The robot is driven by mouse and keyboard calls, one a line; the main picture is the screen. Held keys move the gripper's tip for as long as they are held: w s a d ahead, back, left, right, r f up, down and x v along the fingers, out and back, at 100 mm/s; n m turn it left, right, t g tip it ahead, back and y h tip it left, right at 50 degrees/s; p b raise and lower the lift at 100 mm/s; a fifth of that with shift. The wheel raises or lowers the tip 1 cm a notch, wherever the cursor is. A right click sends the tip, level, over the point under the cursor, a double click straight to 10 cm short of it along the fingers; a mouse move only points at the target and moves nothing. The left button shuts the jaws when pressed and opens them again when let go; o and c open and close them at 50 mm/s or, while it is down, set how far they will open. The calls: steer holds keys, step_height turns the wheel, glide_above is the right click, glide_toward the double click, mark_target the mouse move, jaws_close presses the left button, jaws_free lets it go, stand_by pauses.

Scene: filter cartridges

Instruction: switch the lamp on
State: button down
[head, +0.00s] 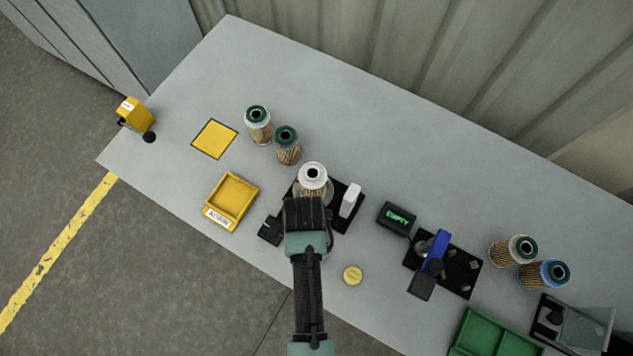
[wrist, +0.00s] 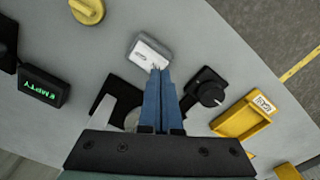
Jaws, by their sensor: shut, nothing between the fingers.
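No part is plainly recognisable as a lamp, and I see no lit one. A white-topped filter cartridge (head: 312,174) stands on a black base plate (head: 341,222), beside a white upright block (head: 350,200). A black box with a round knob (head: 270,231) sits at the plate's left; it also shows in the wrist view (wrist: 208,92). A pale box with a marked white face (wrist: 148,50) lies just beyond my fingertips in the wrist view; my arm hides it in the head view. My gripper (wrist: 158,70) is shut and empty, its tips overlapping that box's near edge; contact is unclear.
A yellow tray (head: 250,208) is left, a yellow disc (head: 352,275) near the front edge. The "EMPTY" display (head: 397,217) and a blue-levered fixture (head: 436,252) are right. Two cartridges (head: 287,146) stand behind, two more (head: 543,274) far right, near a green bin (head: 492,335).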

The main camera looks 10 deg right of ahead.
steer(key=shift+f+b, duration=0.6)
steer(key=shift+f, duration=0.3)
steer(key=shift+r, duration=0.15)
stand_by(0.5)
step_height(320, 180, up, 7)
steer(key=p, duration=0.7)
steer(key=shift+p, duration=0.3)
